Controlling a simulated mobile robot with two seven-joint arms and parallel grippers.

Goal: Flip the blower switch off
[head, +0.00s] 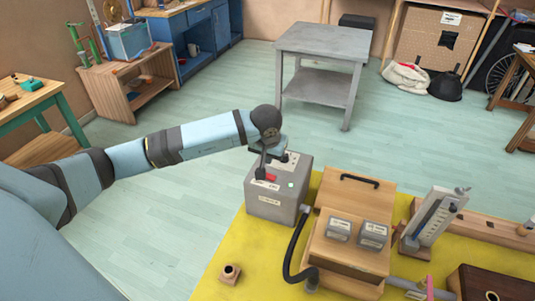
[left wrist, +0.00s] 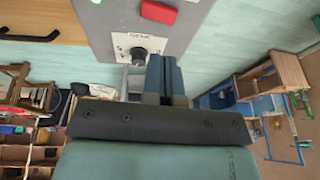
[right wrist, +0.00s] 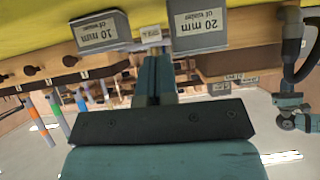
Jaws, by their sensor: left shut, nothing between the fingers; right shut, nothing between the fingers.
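The blower is a grey box (head: 270,207) on the yellow mat, in the lower middle of the head view. Its top carries a red switch (head: 272,179), a green light (head: 291,185) and a labelled panel with a dark knob. My left gripper (head: 262,172) is shut and empty above the box top, close to the red switch. In the left wrist view the red switch (left wrist: 158,12) lies beyond the shut fingers (left wrist: 166,62), and the knob (left wrist: 138,54) is beside them. Contact cannot be told. My right gripper (right wrist: 155,62) is shut and empty, seen only in its wrist view.
A black hose (head: 293,250) runs from the blower to a wooden chest (head: 345,245) bearing two grey labelled blocks. A gauge (head: 435,220) stands right of it. A small wooden piece (head: 230,273) sits on the yellow mat (head: 240,245). A grey table (head: 322,45) stands behind.

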